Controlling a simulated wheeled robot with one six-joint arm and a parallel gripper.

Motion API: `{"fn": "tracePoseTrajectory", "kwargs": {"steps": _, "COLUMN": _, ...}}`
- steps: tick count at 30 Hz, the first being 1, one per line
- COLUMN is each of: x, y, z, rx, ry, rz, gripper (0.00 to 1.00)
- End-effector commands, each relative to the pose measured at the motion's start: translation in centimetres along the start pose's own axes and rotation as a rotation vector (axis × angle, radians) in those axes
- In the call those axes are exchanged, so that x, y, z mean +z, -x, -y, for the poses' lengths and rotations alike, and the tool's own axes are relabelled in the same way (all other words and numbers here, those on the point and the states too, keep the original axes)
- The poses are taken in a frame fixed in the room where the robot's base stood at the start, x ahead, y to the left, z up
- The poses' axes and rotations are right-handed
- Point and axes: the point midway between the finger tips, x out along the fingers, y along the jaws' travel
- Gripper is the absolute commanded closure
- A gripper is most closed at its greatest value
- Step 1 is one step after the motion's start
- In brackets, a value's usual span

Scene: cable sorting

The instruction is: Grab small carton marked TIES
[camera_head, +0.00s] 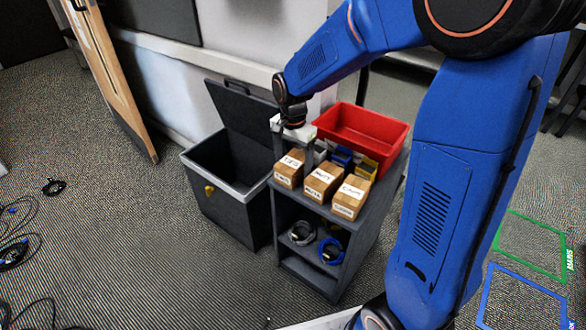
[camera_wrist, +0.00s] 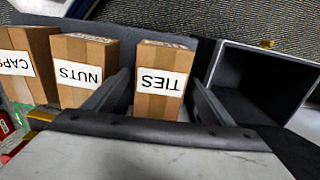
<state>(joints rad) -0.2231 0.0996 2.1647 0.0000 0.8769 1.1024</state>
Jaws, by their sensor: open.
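The small brown carton marked TIES (camera_head: 289,170) stands at the left end of a row of three cartons on top of the dark shelf unit. In the wrist view the TIES carton (camera_wrist: 158,104) shows its white label upside down. My gripper (camera_head: 297,148) is over this carton in the head view. In the wrist view my gripper (camera_wrist: 161,80) is open, with one dark finger to each side of the TIES carton. I see no finger clearly touching it. The carton's lower part is hidden by the gripper body.
The NUTS carton (camera_wrist: 82,72) stands close beside the left finger, with the CAPS carton (camera_wrist: 22,66) beyond it. A red bin (camera_head: 362,132) and small blue and yellow bins stand behind on the shelf unit (camera_head: 310,222). An open dark box (camera_head: 228,188) with a raised lid adjoins at left.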

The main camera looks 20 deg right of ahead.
Motion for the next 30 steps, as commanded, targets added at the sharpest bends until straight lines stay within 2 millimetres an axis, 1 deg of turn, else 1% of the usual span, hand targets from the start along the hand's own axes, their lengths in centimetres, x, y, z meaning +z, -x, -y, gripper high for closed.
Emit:
{"fn": "tracePoseTrajectory", "kwargs": {"steps": 5, "x": 0.0, "y": 0.0, "z": 0.0, "rx": 0.000, "ry": 0.000, "rz": 0.000, "gripper": 0.23}}
{"fn": "tracePoseTrajectory", "kwargs": {"steps": 6, "x": 0.0, "y": 0.0, "z": 0.0, "rx": 0.000, "ry": 0.000, "rz": 0.000, "gripper": 0.33}}
{"fn": "tracePoseTrajectory", "kwargs": {"steps": 8, "x": 0.0, "y": 0.0, "z": 0.0, "rx": 0.000, "ry": 0.000, "rz": 0.000, "gripper": 0.47}}
{"fn": "tracePoseTrajectory", "kwargs": {"steps": 9, "x": 0.0, "y": 0.0, "z": 0.0, "rx": 0.000, "ry": 0.000, "rz": 0.000, "gripper": 0.57}}
{"fn": "tracePoseTrajectory", "kwargs": {"steps": 11, "x": 0.0, "y": 0.0, "z": 0.0, "rx": 0.000, "ry": 0.000, "rz": 0.000, "gripper": 0.71}}
{"fn": "tracePoseTrajectory", "kwargs": {"steps": 18, "x": 0.0, "y": 0.1, "z": 0.0, "rx": 0.000, "ry": 0.000, "rz": 0.000, "gripper": 0.71}}
{"fn": "tracePoseTrajectory", "kwargs": {"steps": 22, "x": 0.0, "y": 0.8, "z": 0.0, "rx": -0.001, "ry": 0.000, "rz": 0.000, "gripper": 0.71}}
{"fn": "tracePoseTrajectory", "kwargs": {"steps": 26, "x": 0.0, "y": 2.7, "z": 0.1, "rx": -0.004, "ry": 0.000, "rz": -0.002, "gripper": 0.71}}
{"fn": "tracePoseTrajectory", "kwargs": {"steps": 30, "x": 0.0, "y": 5.3, "z": 0.1, "rx": -0.004, "ry": 0.000, "rz": -0.002, "gripper": 0.71}}
